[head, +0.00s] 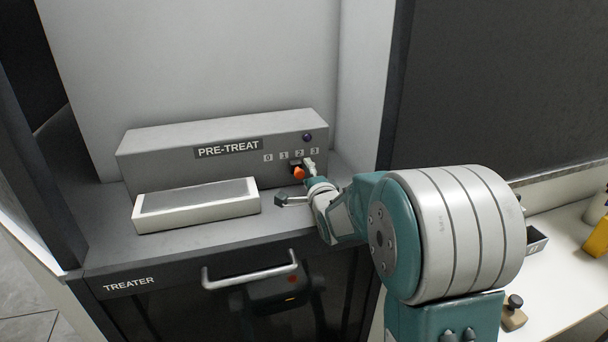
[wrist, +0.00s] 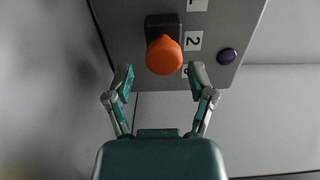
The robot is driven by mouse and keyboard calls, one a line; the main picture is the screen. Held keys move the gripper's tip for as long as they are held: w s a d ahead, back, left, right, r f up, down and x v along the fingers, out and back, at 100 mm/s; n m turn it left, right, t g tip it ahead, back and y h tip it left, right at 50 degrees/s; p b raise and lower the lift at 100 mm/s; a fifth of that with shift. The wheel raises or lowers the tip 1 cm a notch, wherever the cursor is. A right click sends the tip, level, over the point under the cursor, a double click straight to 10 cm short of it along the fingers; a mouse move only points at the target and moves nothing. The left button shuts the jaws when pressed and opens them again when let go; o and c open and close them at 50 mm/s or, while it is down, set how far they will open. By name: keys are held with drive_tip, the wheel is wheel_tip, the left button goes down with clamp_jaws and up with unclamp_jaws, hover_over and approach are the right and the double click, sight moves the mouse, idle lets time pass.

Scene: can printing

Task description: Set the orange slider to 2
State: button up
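The orange slider (head: 299,173) has a round orange knob on a black base, on the front of the grey PRE-TREAT box (head: 150,156). Its base sits below the number row, close to the 2 (head: 299,153); exact alignment is hard to tell. In the wrist view the orange knob (wrist: 164,55) is just ahead of my gripper (wrist: 160,74), centred between the spread fingertips, with a gap on each side. The 2 label (wrist: 193,40) is beside it, and the 3 is partly hidden by a finger. My gripper (head: 294,181) is open and empty in front of the knob.
A white-rimmed tray (head: 196,214) stands on the counter left of my gripper. A dark blue button (head: 307,137) is above the numbers. The TREATER cabinet handle (head: 250,275) juts out below the counter. A side table (head: 560,270) with small items is at the right.

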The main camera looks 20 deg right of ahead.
drive_tip(key=shift+s+a+r, duration=0.1)
drive_tip(key=shift+s+a, duration=0.15)
drive_tip(key=shift+a, duration=0.05)
drive_tip(key=s, duration=0.7)
drive_tip(key=s+d, duration=0.1)
drive_tip(key=s, duration=0.2)
drive_tip(key=shift+s, duration=0.25)
drive_tip(key=shift+s+a, duration=0.35)
drive_tip(key=shift+s, duration=0.1)
drive_tip(key=shift+d, duration=0.15)
